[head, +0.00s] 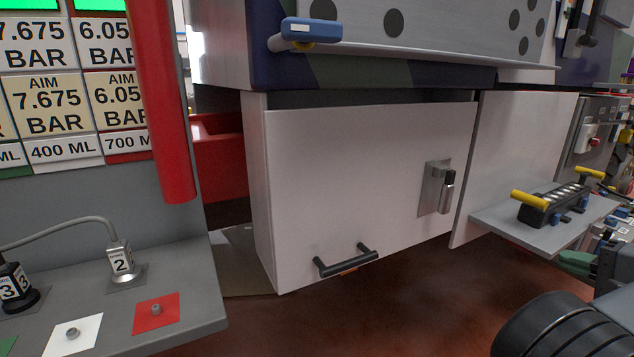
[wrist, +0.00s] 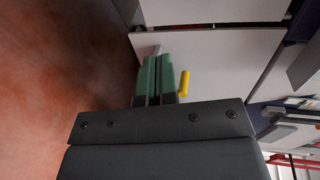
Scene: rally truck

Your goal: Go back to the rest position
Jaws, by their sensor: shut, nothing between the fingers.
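My gripper (wrist: 158,76) has green fingers lying side by side, shut and empty, in the wrist view. In the head view the green fingertips (head: 575,262) show at the right edge, just below the grey shelf (head: 562,238). A black arm link of mine fills the lower right corner there. In the wrist view a yellow handle (wrist: 184,84) shows just right of the fingers, apart from them as far as I can tell.
A white cabinet door (head: 350,190) with a black handle (head: 345,262) and a latch (head: 436,188) is in the middle. A tool with yellow grips (head: 553,203) sits on the shelf. A grey bench (head: 200,290) is at the left. The reddish floor (head: 400,310) is clear.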

